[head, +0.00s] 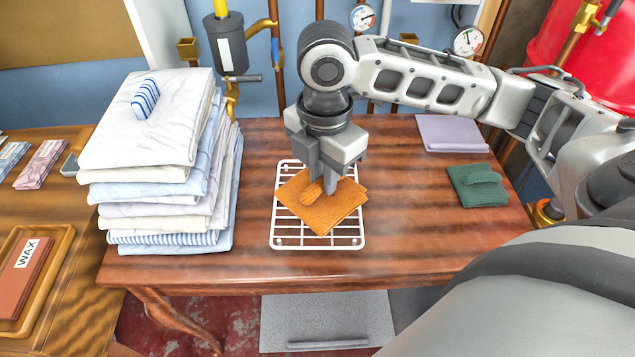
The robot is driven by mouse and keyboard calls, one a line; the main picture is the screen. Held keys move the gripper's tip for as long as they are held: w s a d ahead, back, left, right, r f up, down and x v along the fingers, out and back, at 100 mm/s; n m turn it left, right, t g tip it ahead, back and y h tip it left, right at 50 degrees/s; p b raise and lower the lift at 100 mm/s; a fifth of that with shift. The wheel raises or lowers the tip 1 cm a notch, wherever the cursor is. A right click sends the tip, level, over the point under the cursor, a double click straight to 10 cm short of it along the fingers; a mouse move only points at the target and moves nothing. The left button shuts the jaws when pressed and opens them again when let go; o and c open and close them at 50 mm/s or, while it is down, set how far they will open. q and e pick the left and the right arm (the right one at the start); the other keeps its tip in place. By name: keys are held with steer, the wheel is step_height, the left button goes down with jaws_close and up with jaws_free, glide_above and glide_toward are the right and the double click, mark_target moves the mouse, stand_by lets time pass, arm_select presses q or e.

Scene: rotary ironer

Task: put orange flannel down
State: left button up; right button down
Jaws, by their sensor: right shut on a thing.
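The orange flannel (335,213) is a folded square cloth with a raised roll on top. It is at the white wire rack (288,241) in the middle of the wooden table, covering much of the rack's bars. My right gripper (322,187) comes down from above and is shut on the flannel's raised roll. The flannel looks to be on the rack or just above it; I cannot tell whether it bears on the bars. My left gripper is not in view.
A tall stack of folded linen (155,165) stands left of the rack. A green folded cloth (478,185) and a lilac folded cloth (450,133) lie at the right of the table (410,215). Gauges and pipes line the back wall. The table front is clear.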

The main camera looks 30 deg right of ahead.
steer(key=w+d+f, duration=0.2)
steer(key=w+f, duration=0.3)
steer(key=shift+w+d+f+b, duration=0.2)
steer(key=shift+d+f+b, duration=0.1)
steer(key=shift+d, duration=0.1)
steer(key=shift+w+d+f, duration=0.15)
steer(key=shift+w+f, duration=0.2)
steer(key=shift+f, duration=0.05)
steer(key=shift+w+d+f, duration=0.1)
steer(key=shift+w+f, duration=0.05)
steer(key=shift+f, duration=0.1)
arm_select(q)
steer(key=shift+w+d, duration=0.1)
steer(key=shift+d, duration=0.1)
arm_select(e)
steer(key=shift+f, duration=1.55)
steer(key=shift+f, duration=0.1)
steer(key=c, duration=1.3)
jaws_free()
steer(key=shift+c, duration=0.2)
arm_select(q)
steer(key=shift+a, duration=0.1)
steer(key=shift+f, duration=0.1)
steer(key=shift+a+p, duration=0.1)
steer(key=shift+p, duration=0.25)
arm_select(e)
step_height(320, 180, up, 12)
steer(key=shift+r, duration=0.15)
